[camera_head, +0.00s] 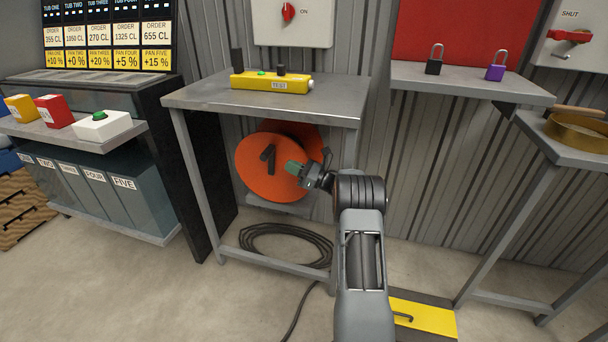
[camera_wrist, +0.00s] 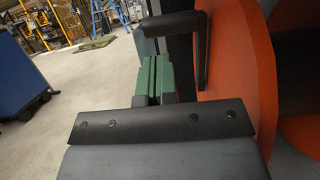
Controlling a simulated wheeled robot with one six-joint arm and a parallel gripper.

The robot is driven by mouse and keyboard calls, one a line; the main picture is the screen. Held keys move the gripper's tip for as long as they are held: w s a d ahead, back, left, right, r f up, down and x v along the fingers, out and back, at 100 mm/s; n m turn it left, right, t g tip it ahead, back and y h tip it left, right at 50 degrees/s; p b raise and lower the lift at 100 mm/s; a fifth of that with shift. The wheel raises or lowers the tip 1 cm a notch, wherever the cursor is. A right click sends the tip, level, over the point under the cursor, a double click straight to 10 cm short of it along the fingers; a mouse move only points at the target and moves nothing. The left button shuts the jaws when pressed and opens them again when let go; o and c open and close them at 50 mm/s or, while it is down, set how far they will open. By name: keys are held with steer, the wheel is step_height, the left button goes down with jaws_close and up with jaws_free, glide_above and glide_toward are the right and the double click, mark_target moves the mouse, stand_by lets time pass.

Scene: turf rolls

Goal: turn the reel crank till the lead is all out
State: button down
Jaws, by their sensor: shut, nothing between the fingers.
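The reel (camera_head: 257,178) is an orange disc under the grey bench, with a second orange flange behind it. Its black crank (camera_head: 268,157) stands out from the disc's face. In the wrist view the orange reel (camera_wrist: 240,70) fills the right side, and the black crank (camera_wrist: 203,52) projects beside my fingers. My gripper (camera_head: 296,168) is in front of the disc, just right of the crank. Its green fingers (camera_wrist: 155,82) are shut together and empty; whether they touch the crank is unclear. The dark lead (camera_head: 270,240) lies coiled below the reel, with one length running forward over the floor.
The grey bench (camera_head: 330,105) stands over the reel, its legs on both sides, with a yellow button box (camera_head: 272,82) on top. A shelf (camera_head: 460,82) with two padlocks is to the right. A yellow plate (camera_head: 425,318) lies on the floor. Floor at front left is clear.

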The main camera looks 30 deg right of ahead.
steer(key=shift+b+x, duration=0.5)
steer(key=shift+x, duration=2.45)
